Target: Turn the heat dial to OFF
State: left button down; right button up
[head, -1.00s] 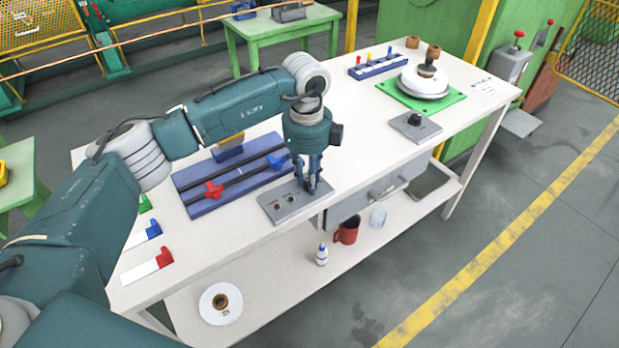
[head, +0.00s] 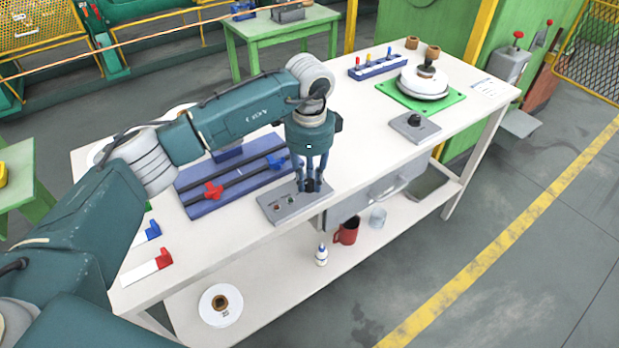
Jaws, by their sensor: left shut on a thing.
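A grey control plate (head: 272,212) lies near the front edge of the white workbench. A dark dial (head: 309,186) stands at its right end, mostly hidden by my fingers. My left gripper (head: 310,187) points straight down and is shut on this dial. The dial's markings and pointer cannot be read. A second grey plate (head: 402,131) with a black knob (head: 415,120) lies further right, apart from the gripper. No label shows which one is the heat dial. My right gripper is not in view.
A blue rail fixture (head: 207,204) with red and blue clamps lies left of the plate. A green base (head: 440,108) with a white spool stands at the back right. A drawer (head: 362,200) hangs under the bench, above a shelf with a red mug (head: 347,232).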

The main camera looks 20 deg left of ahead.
aim_at(309, 183)
pick_arm(q)
jog(key=shift+w+r+n, duration=0.15)
jog(key=shift+r+n, duration=0.05)
jog(key=shift+n, duration=0.1)
jog(key=c, duration=1.5)
grip_release()
jog(key=shift+f, duration=0.1)
jog(key=r, duration=1.2)
jog(key=shift+s, duration=0.35)
